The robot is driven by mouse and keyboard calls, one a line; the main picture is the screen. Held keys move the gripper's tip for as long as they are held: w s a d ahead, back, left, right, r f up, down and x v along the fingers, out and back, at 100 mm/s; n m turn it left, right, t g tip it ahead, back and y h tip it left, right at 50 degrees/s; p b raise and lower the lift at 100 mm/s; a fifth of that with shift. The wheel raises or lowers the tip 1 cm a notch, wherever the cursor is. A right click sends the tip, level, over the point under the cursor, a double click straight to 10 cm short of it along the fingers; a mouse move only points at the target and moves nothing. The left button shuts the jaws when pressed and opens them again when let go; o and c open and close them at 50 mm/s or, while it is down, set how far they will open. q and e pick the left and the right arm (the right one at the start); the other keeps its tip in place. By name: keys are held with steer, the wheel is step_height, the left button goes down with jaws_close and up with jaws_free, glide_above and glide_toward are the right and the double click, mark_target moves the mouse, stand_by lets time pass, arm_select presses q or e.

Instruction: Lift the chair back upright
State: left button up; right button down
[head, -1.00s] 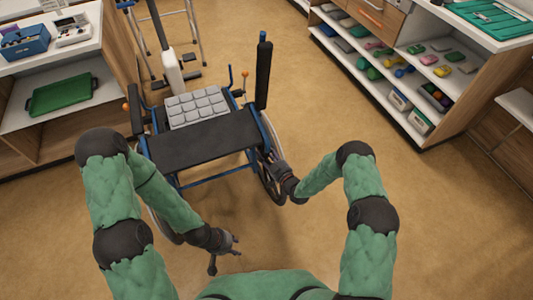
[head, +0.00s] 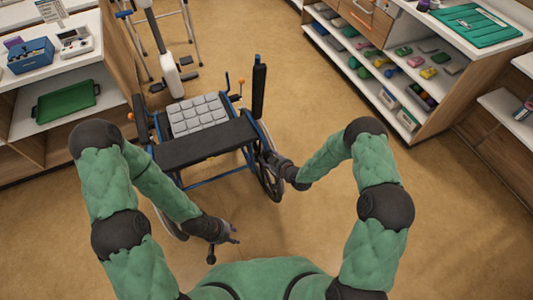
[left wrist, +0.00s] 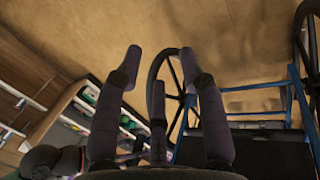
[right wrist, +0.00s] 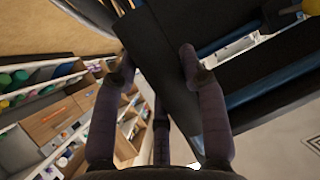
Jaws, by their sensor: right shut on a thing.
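The wheelchair (head: 205,149) has a blue frame, big dark wheels and a grey padded cushion (head: 198,115). Its black back panel (head: 205,145) lies across the near side, tilted. My right gripper (head: 270,158) is at the panel's right end; in the right wrist view (right wrist: 158,58) its fingers are either side of a flat black part of the chair and shut on it. My left gripper (head: 236,234) is low, nearer me than the chair. In the left wrist view (left wrist: 160,60) its fingers are apart and empty, with a wheel (left wrist: 160,85) beyond them.
A shelf unit with a green tray (head: 66,101) stands at the left. A walking frame (head: 160,45) and a pale post stand behind the chair. Shelves of coloured items (head: 395,65) stand at the right. Floor (head: 330,80) between chair and right shelves is clear.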

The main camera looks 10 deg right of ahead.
arm_select(q)
steer(key=shift+r+p, duration=1.05)
steer(key=shift+r, duration=0.3)
arm_select(e)
steer(key=shift+s+r+g, duration=0.2)
steer(key=shift+r+g, duration=0.4)
steer(key=shift+r, duration=0.85)
steer(key=shift+h, duration=0.3)
arm_select(q)
jaws_close()
